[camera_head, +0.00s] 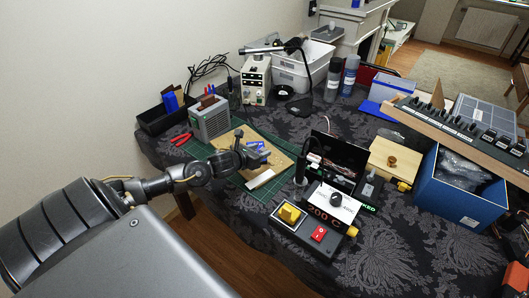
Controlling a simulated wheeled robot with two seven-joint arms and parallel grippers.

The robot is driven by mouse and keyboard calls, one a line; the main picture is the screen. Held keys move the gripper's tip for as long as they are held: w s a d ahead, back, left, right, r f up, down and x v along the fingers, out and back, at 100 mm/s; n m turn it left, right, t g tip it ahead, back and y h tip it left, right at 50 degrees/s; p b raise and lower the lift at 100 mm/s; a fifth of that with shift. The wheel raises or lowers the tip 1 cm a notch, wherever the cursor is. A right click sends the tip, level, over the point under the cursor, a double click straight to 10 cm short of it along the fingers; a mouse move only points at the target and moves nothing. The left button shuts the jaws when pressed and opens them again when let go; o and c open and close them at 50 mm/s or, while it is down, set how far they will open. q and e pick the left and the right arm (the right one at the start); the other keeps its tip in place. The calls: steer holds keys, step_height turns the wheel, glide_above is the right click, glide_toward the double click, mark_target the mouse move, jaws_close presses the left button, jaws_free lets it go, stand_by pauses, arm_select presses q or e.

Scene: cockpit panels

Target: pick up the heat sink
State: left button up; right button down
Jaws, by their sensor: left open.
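A grey block with ribbed sides (211,121) stands at the back left of the table and looks most like the heat sink, though I cannot be sure. My left gripper (250,148) is open over the wooden board (277,161), to the right of and in front of the ribbed block. A small blue-and-white part (257,146) shows right beside the fingers; its full shape is partly hidden. I cannot tell whether the fingers touch it. My right gripper is not in view.
A green cutting mat (259,193) lies under the board. Red-handled pliers (180,139) and a black bin (164,115) are at the left. A panel with a yellow knob (290,213) and red switch (319,233) stands in front. A blue box (452,204) is at the right.

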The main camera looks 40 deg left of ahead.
mark_target(264, 148)
arm_select(q)
steer(key=shift+w+r, duration=0.1)
steer(key=shift+w, duration=0.1)
steer(key=p+x, duration=0.1)
steer(key=x, duration=0.4)
steer(key=shift+s, duration=0.1)
steer(key=shift+c, duration=0.3)
jaws_close()
